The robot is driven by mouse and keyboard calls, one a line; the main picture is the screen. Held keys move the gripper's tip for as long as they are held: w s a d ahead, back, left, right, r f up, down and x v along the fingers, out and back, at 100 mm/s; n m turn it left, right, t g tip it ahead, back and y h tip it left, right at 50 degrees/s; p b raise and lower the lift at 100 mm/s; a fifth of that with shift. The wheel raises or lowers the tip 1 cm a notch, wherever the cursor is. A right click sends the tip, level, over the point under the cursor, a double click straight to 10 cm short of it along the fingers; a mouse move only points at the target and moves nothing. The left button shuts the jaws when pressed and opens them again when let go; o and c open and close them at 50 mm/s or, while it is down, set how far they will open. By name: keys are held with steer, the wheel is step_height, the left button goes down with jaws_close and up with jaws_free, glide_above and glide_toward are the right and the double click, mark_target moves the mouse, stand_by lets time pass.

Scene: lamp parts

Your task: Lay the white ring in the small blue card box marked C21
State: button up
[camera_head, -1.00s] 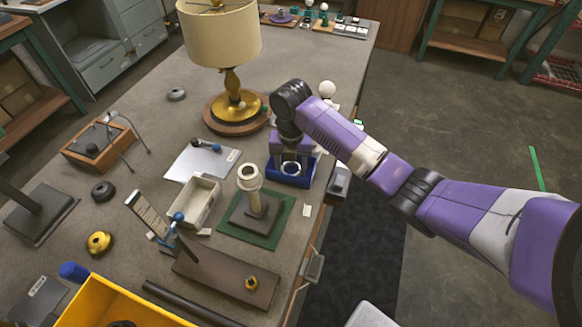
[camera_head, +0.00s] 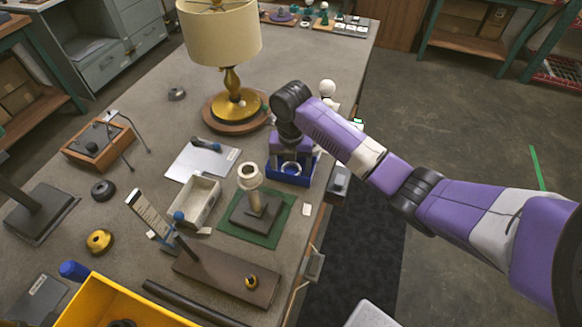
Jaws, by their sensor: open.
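The small blue box (camera_head: 290,180) stands near the table's right edge, just behind the green mat. A white ring (camera_head: 291,169) shows inside it, low between its walls. My gripper (camera_head: 291,163) points down over the box, close above the ring. It is open. Its fingers partly hide the ring and the back of the box, so I cannot tell whether they touch the ring. The mark on the box is too small to read.
A pale post with a ring-shaped top (camera_head: 249,176) stands on the green mat (camera_head: 243,237) in front of the box. The brass lamp (camera_head: 234,95) stands behind left. A pale open box (camera_head: 194,204) is to the left.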

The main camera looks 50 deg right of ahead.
step_height(320, 180, up, 12)
stand_by(0.4)
stand_by(0.6)
